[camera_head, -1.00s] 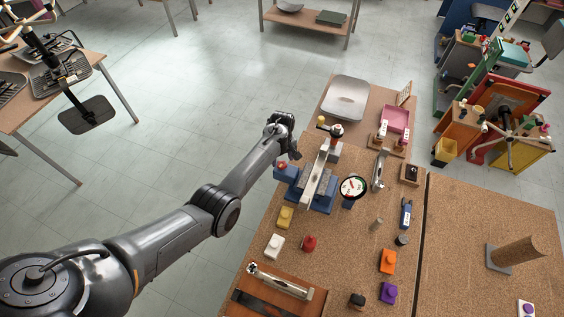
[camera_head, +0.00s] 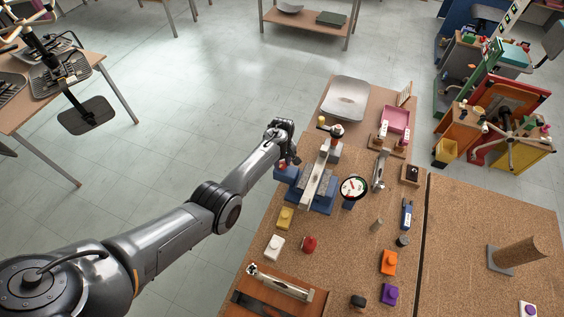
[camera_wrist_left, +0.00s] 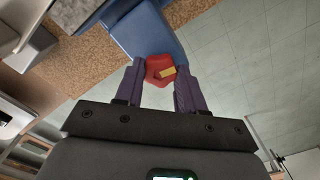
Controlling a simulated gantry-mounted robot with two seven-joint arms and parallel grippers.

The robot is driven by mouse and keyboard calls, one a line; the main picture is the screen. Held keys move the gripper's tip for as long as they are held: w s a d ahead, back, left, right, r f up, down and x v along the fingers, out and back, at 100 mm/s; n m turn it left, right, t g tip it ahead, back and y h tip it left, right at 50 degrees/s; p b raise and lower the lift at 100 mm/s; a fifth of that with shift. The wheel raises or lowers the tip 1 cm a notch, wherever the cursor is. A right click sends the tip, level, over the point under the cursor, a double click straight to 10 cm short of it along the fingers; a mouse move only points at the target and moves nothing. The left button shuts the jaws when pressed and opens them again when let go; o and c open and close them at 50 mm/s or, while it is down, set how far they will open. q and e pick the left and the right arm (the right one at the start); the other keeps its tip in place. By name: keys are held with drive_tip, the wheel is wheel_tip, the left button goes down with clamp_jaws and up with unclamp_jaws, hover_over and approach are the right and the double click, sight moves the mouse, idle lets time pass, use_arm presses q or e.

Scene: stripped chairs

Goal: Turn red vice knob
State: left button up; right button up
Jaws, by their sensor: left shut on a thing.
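The blue vice (camera_head: 320,203) stands on the left edge of the cork-topped table, with a grey metal bar across it. Its red knob (camera_wrist_left: 158,68) shows in the left wrist view at the end of a blue block, with a yellow mark on its face. My left gripper (camera_wrist_left: 160,78) has its two fingers on either side of the red knob and is shut on it. In the head view my left gripper (camera_head: 287,160) is at the vice's left end, and it hides the knob there. My right gripper is not in view.
A round dial gauge (camera_head: 353,188) stands right of the vice. Yellow (camera_head: 285,218), white (camera_head: 274,247) and red (camera_head: 309,244) pieces lie in front of it. Open floor lies left of the table.

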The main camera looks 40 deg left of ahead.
use_arm(q)
drive_tip(key=shift+m, duration=0.3)
drive_tip(key=m, duration=0.3)
drive_tip(key=shift+p, duration=0.4)
drive_tip(key=m, duration=0.7)
drive_tip(key=shift+m, duration=0.3)
drive_tip(key=m, duration=0.3)
drive_tip(key=shift+a+m, duration=0.1)
drive_tip(key=shift+m, duration=0.3)
drive_tip(key=m, duration=0.3)
drive_tip(key=shift+f+m, duration=0.1)
drive_tip(key=shift+m, duration=0.2)
drive_tip(key=m+b, duration=0.1)
drive_tip(key=m, duration=0.2)
drive_tip(key=m+b, duration=0.2)
drive_tip(key=m, duration=0.2)
drive_tip(key=shift+a+f+m, duration=0.1)
drive_tip(key=shift+m, duration=0.3)
drive_tip(key=shift+m+b, duration=0.65)
drive_tip(key=shift+m, duration=1.05)
